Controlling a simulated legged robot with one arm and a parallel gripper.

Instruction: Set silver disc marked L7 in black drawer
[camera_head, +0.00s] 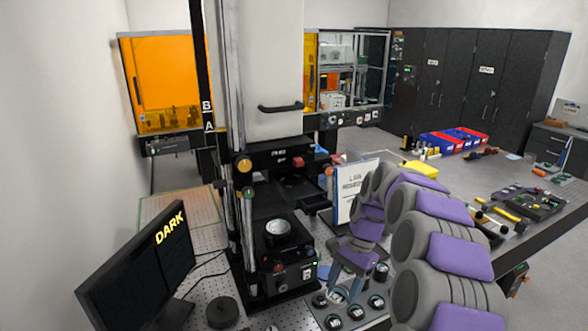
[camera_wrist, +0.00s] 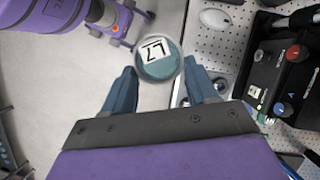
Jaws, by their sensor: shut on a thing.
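The silver disc marked L7 (camera_wrist: 157,58) is between the fingertips of my gripper (camera_wrist: 158,82) in the wrist view, its white label facing the camera. My gripper is shut on it by its edges. In the head view my gripper (camera_head: 346,288) points down over the front of the bench, near several labelled discs; I cannot pick out L7 there with certainty. A black instrument base (camera_head: 280,250) with a pale round disc (camera_head: 278,228) on top stands left of my gripper.
A monitor (camera_head: 140,270) reading DARK stands at the front left. A black round puck (camera_head: 222,312) lies on the perforated bench. A white sign (camera_head: 357,190) stands behind my gripper. A control box with red and blue knobs (camera_wrist: 283,85) shows at right in the wrist view.

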